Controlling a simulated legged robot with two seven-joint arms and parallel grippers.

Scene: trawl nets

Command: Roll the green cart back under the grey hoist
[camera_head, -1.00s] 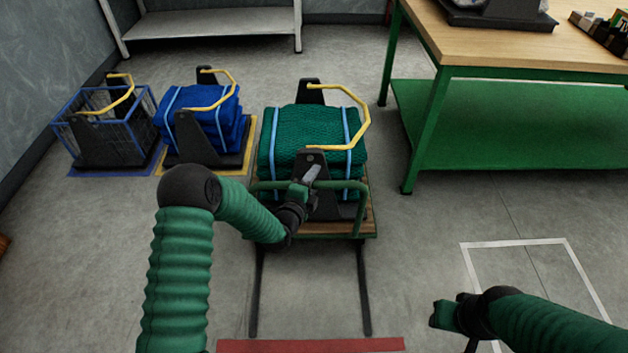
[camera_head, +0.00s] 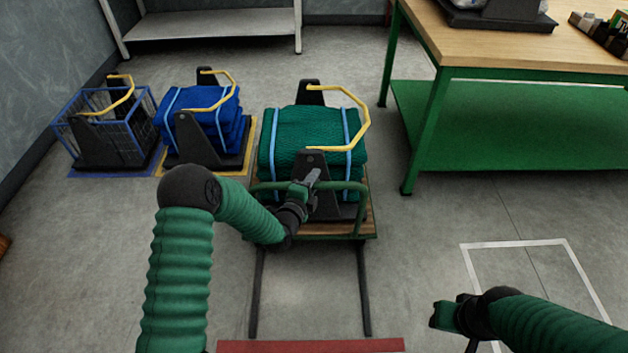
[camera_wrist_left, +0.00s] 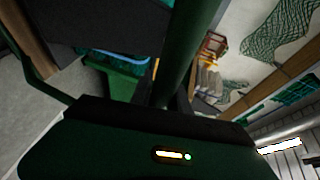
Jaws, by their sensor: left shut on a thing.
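The green cart (camera_head: 365,230) has a wooden deck and a green tubular handle. It stands at the far part of two dark floor rails (camera_head: 363,290). A folded green net bundle (camera_head: 310,130) with light blue straps, dark end brackets and a yellow bail sits on it. My left gripper (camera_head: 305,188) is at the cart's near handle bar and shut on it; the exact contact is partly hidden. The left wrist view shows a dark green bar (camera_wrist_left: 188,50) close up. My right gripper (camera_head: 445,315) is low at the right, away from the cart; its jaw gap is unclear. I cannot make out the grey hoist.
A red bar (camera_head: 310,345) crosses the near end of the rails. A blue bundle (camera_head: 205,115) and a blue wire basket (camera_head: 105,125) stand left of the cart. A green-framed workbench (camera_head: 510,125) stands right. A white-outlined floor area (camera_head: 515,243) is empty.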

